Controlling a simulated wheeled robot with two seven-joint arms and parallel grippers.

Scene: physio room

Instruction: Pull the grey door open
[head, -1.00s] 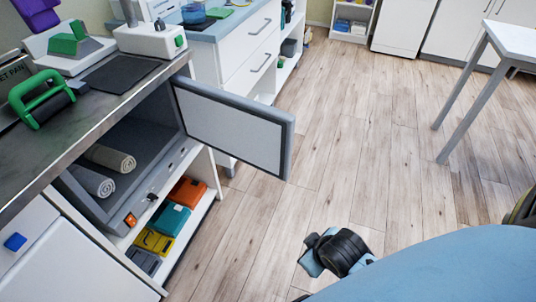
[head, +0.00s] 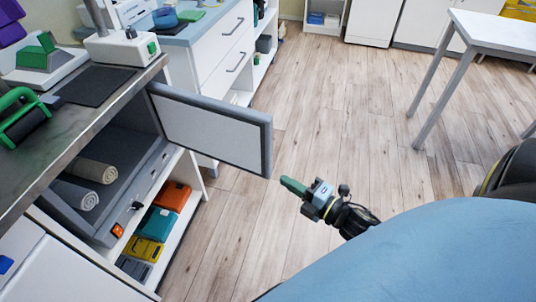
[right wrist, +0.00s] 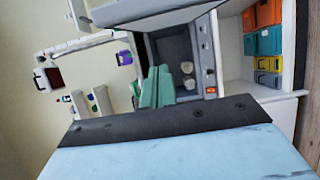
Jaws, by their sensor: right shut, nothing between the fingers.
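The grey door (head: 212,128) stands swung out from a grey cabinet compartment (head: 120,160) under the counter at the left of the head view. Its light inner panel faces me. Two rolled towels (head: 85,180) lie inside the compartment. My right gripper (head: 288,184) is shut and empty, just beyond the door's free lower corner and apart from it in the picture. In the right wrist view the green fingers (right wrist: 156,87) are together, pointing towards the open compartment (right wrist: 178,50). My left gripper is not in view.
A shelf below holds several coloured boxes (head: 157,223). The counter (head: 90,125) carries a green-handled roller (head: 22,118) and a white device (head: 120,46). A white table (head: 490,32) stands at the right. The wooden floor (head: 330,110) between is clear.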

